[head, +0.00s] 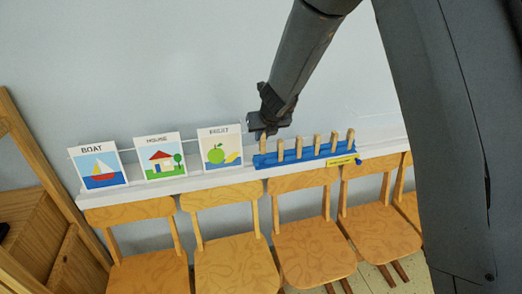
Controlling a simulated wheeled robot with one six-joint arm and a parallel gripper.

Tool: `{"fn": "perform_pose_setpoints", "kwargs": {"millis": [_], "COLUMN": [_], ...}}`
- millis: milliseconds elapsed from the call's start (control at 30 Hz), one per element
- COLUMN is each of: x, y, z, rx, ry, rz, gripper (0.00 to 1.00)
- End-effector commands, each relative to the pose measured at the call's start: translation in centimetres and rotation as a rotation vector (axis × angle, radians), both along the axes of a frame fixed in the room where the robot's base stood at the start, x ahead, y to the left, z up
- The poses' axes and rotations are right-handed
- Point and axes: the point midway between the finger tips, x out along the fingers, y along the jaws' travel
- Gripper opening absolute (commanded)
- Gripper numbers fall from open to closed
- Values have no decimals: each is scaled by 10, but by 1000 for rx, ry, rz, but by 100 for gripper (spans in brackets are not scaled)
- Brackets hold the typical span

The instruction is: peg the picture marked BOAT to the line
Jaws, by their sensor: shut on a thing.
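The picture marked BOAT (101,171) leans upright at the left end of a white ledge, showing a red boat with sails on blue water. A thin line (190,137) runs behind the tops of the pictures. Several wooden pegs (317,144) stand in a row on a blue rack (309,156) on the ledge. My gripper (263,133) is at the rack's left end, shut on the leftmost wooden peg (263,145). Its fingertips are small and partly hidden by the wrist. I cannot tell whether this peg is still seated in the rack.
Several wooden chairs (233,205) line the front of the white ledge (190,184). A wooden cabinet (52,215) stands at the left.

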Motion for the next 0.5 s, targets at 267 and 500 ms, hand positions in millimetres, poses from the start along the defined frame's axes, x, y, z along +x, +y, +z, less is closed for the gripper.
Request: {"fn": "perform_pose_setpoints", "kwargs": {"millis": [267, 500], "x": [-16, -27], "y": [-5, -8], "z": [3, 5], "rx": [0, 0], "ry": [-1, 0], "rz": [0, 0], "gripper": [1, 1]}}
